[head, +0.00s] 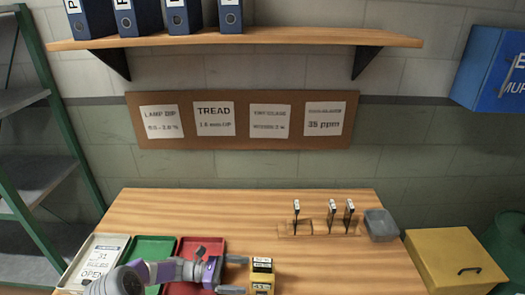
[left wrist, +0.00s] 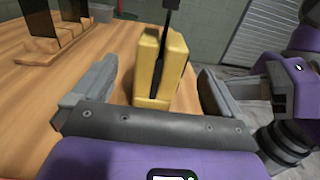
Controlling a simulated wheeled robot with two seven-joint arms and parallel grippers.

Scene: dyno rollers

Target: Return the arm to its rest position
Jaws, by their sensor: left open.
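My left gripper (head: 244,275) is low in the head view, its arm coming in from the left. Its two grey fingers are apart, pointing right toward a small yellow block-shaped device (head: 262,282) with dark, labelled parts. In the left wrist view the yellow device (left wrist: 150,72) stands upright on the wooden table between the lines of the open fingers. A dark slot and a black stem show on it. The fingers show gaps to it on both sides. My right gripper cannot be made out; purple and dark arm parts show at the right of the wrist view.
Beside my left arm lie a red tray (head: 210,245), a green tray (head: 150,247) and a white labelled tray (head: 95,262). The table's middle (head: 240,215) is clear.

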